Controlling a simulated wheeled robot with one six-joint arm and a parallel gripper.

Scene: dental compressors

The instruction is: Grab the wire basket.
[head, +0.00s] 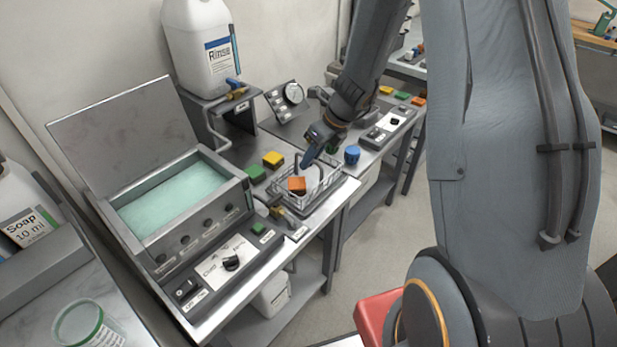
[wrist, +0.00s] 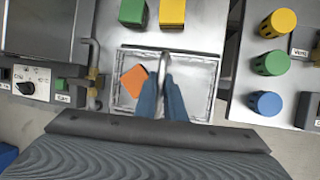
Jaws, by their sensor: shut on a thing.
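The wire basket (head: 312,189) sits on the steel bench between the open bath and the blue knob, with an orange block (head: 296,184) inside it. In the wrist view the basket (wrist: 204,74) is below the fingers, and the orange block (wrist: 133,80) lies in its left half. My gripper (head: 309,161) reaches down over the basket from above. In the wrist view my gripper (wrist: 162,82) has its blue fingers closed on the upright basket handle (wrist: 163,62). The fingers hide part of the handle and the basket's near middle.
The bath (head: 175,196) with its raised lid stands left of the basket. Green (head: 256,173) and yellow (head: 273,159) blocks sit behind it. A blue knob (head: 352,154) is to the right. A tap (wrist: 92,70) stands close at the basket's left in the wrist view.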

